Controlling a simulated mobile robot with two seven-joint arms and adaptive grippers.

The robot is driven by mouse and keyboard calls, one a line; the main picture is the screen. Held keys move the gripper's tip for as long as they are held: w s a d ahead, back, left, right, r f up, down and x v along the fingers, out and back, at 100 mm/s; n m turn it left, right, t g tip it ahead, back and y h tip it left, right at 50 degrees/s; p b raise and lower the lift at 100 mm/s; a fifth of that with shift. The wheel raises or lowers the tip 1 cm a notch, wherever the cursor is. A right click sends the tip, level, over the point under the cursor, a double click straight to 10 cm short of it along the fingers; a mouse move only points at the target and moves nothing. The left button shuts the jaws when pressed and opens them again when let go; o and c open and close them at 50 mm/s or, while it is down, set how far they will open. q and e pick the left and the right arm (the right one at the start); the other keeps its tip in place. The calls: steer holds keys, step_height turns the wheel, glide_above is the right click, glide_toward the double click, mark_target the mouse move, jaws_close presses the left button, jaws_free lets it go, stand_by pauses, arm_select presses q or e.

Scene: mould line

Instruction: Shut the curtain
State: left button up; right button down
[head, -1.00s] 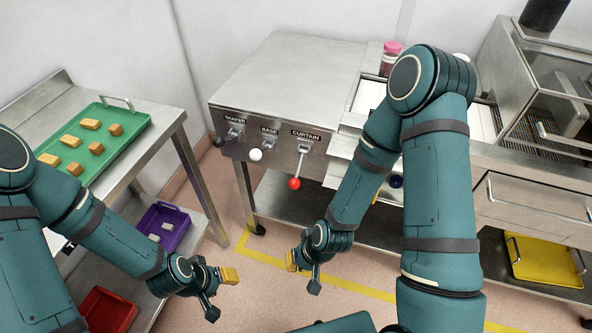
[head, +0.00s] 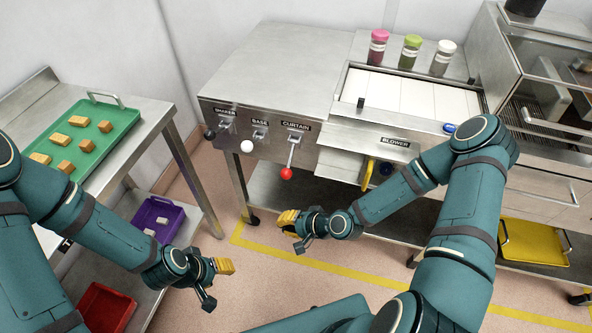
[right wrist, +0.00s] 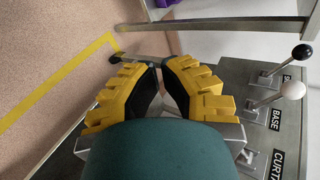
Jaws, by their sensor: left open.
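The curtain lever (head: 290,156) hangs down from the machine's front panel below the CURTAIN label (head: 295,127), with a red knob (head: 287,173) at its low end. The label's start also shows at the right edge in the right wrist view (right wrist: 279,165), where the red knob is out of sight. My right gripper (head: 286,219) is below the red knob and apart from it. My left gripper (head: 226,267) is open and empty, low and left of the lever.
The white BASE knob (head: 247,146) and black SHAKER knob (head: 210,134) sit left of the curtain lever. A yellow handle (head: 369,170) is to its right, under the BLOWER label. A table with a green tray (head: 118,118) stands at left.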

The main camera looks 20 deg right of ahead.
steer(key=w+d+r+m+t, duration=0.2)
steer(key=w+d+m+t, duration=0.1)
steer(key=w+d+t, duration=0.15)
steer(key=m+t+h, duration=0.1)
steer(key=m+t, duration=0.2)
steer(key=m, duration=0.1)
glide_toward(290, 160)
step_height(290, 160, down, 4)
steer(key=s+d, duration=0.1)
steer(key=s, duration=0.1)
steer(key=shift+w+d+f+p, duration=0.15)
steer(key=shift+w+p, duration=0.1)
steer(key=shift+p, duration=0.1)
steer(key=x, duration=1)
steer(key=shift+b, duration=0.3)
